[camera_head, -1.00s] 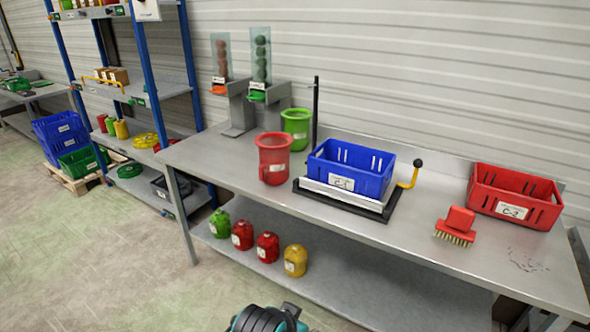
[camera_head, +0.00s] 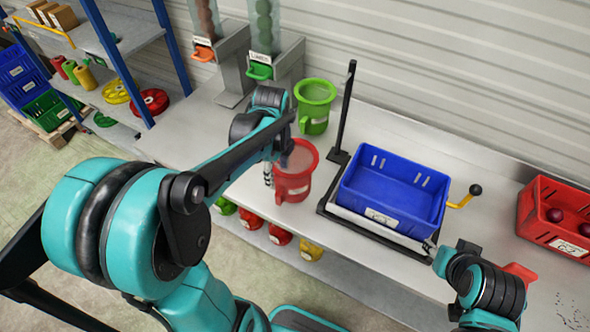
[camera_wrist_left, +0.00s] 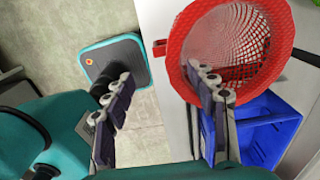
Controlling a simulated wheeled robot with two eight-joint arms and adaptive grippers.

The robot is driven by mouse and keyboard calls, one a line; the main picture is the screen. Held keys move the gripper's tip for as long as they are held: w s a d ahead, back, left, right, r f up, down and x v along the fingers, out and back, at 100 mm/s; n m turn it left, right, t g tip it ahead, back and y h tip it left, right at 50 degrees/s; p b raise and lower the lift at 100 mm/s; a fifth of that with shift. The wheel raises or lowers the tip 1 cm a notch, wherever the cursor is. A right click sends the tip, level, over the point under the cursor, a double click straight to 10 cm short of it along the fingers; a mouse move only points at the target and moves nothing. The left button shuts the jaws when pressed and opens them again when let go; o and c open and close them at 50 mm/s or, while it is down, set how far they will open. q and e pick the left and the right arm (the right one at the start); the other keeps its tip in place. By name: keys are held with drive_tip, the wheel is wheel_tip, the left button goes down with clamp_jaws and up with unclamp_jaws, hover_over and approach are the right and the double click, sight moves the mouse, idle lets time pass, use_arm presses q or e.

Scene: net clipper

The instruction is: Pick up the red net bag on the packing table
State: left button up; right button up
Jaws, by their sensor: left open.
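Whether a finger touches the bag I cannot tell. My right gripper (camera_head: 432,250) is by the blue crate's front right corner; its jaws are too small to read.
A green container (camera_head: 314,105) stands just behind the bag. A blue crate (camera_head: 385,200) sits on a black-framed stand with an upright post (camera_head: 345,110) and yellow lever (camera_head: 463,198). A red crate (camera_head: 555,230) with dark red balls is at right. Dispensers (camera_head: 270,75) stand behind.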

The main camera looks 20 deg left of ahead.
sight(280, 191)
use_arm(q)
drive_tip(key=shift+w+f+b, duration=0.25)
drive_tip(key=shift+w+f, duration=0.05)
drive_tip(key=shift+f, duration=0.2)
drive_tip(key=shift+w+f+b, duration=0.2)
drive_tip(key=shift+w+f, duration=0.05)
drive_tip(key=shift+f, duration=0.25)
drive_tip(key=shift+w+f+b, duration=0.15)
drive_tip(key=shift+f+b, duration=0.15)
drive_tip(key=shift+s+f+b, duration=0.45)
drive_tip(key=shift+f+b, duration=0.05)
drive_tip(key=shift+b, duration=0.1)
drive_tip(key=f, duration=0.2)
drive_tip(key=f+b, duration=0.1)
drive_tip(key=f, duration=0.2)
drive_tip(key=f+b, duration=0.1)
drive_tip(key=f, duration=0.1)
drive_tip(key=shift+w+f, duration=0.25)
drive_tip(key=shift+f, duration=0.1)
use_arm(e)
drive_tip(key=f, duration=0.5)
drive_tip(key=shift+w+d+f, duration=0.1)
drive_tip(key=shift+w+f, duration=0.2)
use_arm(q)
drive_tip(key=c, duration=1)
